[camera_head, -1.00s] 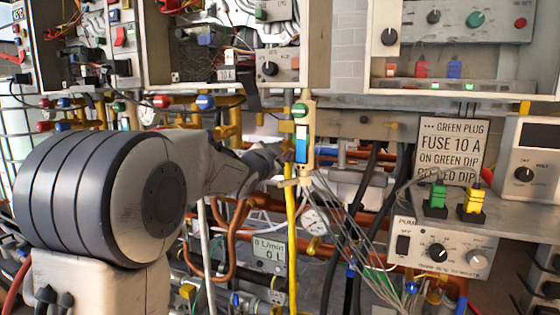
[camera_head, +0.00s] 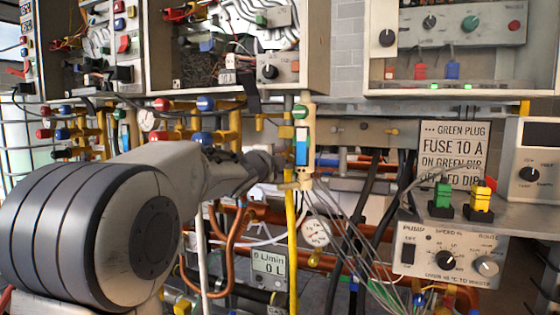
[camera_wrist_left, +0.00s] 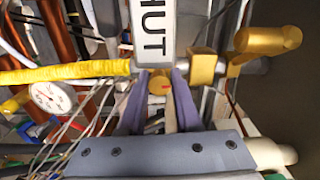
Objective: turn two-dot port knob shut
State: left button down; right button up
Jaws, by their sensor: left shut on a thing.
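My left gripper (camera_head: 284,168) is at the upright valve body (camera_head: 302,150), which has a green cap on top and a blue-and-white strip. In the left wrist view, my left gripper (camera_wrist_left: 159,98) has its two purple-grey fingers on either side of a small brass knob (camera_wrist_left: 156,84) with a red mark, and is shut on it. A white label ending in "HUT" (camera_wrist_left: 152,28) lies just beyond the knob. Dot marks are not visible, so I cannot tell which port this is. My right gripper is in neither view.
A yellow hose (camera_head: 291,235) runs down below the valve, beside a round gauge (camera_head: 316,232) and loose thin wires. Copper pipes run close behind. A brass handle (camera_wrist_left: 270,40) sits at right in the wrist view. A shelf with green and yellow plugs (camera_head: 480,196) stands at right.

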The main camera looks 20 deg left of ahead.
pick_arm(q)
jog(key=shift+m, duration=0.3)
jog(key=c, duration=0.6)
grip_release()
jog(key=s, duration=1)
jog(key=shift+s+a+p, duration=0.15)
jog(key=shift+s+p, duration=0.1)
jog(key=shift+p, duration=0.1)
jog(key=shift+f, duration=0.1)
